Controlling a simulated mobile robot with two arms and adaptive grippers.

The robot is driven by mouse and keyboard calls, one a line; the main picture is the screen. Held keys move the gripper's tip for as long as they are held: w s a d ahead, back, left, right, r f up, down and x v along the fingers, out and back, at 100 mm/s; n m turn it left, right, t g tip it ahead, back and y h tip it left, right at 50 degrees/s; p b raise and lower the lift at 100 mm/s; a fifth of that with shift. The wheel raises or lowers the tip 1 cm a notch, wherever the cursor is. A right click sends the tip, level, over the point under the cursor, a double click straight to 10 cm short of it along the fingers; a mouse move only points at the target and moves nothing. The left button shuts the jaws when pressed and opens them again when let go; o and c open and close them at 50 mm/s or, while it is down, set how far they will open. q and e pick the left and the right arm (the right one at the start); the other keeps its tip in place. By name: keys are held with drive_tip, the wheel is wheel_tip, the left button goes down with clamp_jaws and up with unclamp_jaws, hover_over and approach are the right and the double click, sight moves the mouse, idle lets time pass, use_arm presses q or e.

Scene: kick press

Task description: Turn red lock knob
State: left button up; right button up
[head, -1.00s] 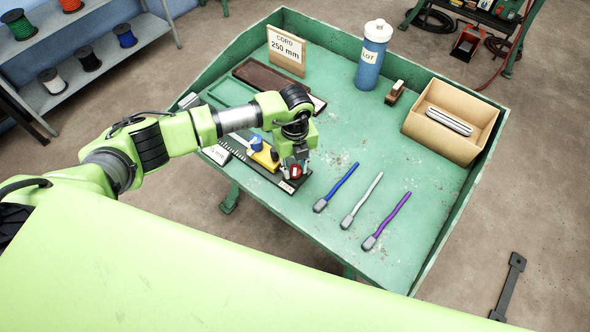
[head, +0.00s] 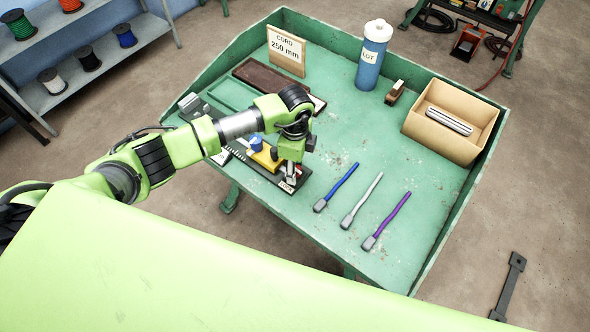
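The red lock knob (head: 297,170) sits at the near right end of a dark measuring fixture (head: 262,169) with a scale on the green bench. Only a small part of it shows. My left gripper (head: 291,172) points down over the knob and mostly hides it. The fingers are too small and too covered to tell whether they are open or closed on it. A yellow block (head: 266,157) and a blue knob (head: 255,142) sit on the fixture just left of my gripper. My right gripper is not in view.
Three tools with blue, grey and purple handles (head: 393,222) lie right of the fixture on the bench (head: 370,160). A cardboard box (head: 433,131), a blue bottle (head: 371,62), a stamp (head: 395,92) and a "CORD 250 mm" sign (head: 287,50) stand towards the back.

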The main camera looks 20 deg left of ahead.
use_arm(q)
drive_tip(key=shift+r+p, duration=2.55)
drive_tip(key=shift+r, duration=0.55)
drive_tip(key=shift+f, duration=0.1)
